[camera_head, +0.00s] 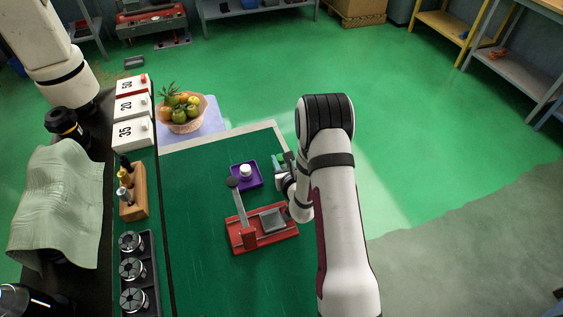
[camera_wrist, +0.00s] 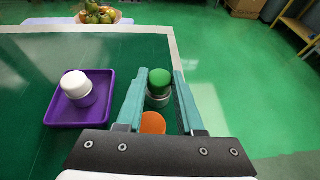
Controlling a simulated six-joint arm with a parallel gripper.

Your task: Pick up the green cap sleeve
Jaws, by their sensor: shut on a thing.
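The green cap sleeve (camera_wrist: 159,79) has a green top and a grey body. In the wrist view it stands between the two teal fingers of my gripper (camera_wrist: 160,88), which is shut on it. Whether its base touches the mat is hidden. In the head view my gripper (camera_head: 281,168) is just right of the purple tray, and the sleeve is not clearly visible there. An orange disc (camera_wrist: 152,123) shows between the fingers, nearer the palm; what it belongs to is unclear.
The purple tray (camera_wrist: 60,118) holds a white-capped piece (camera_wrist: 76,86), left of my fingers. A red fixture (camera_head: 262,240) with a grey block and an upright lever stands close below my gripper. A fruit basket (camera_head: 181,126) and numbered boxes (camera_head: 132,133) lie left. The mat's far area is clear.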

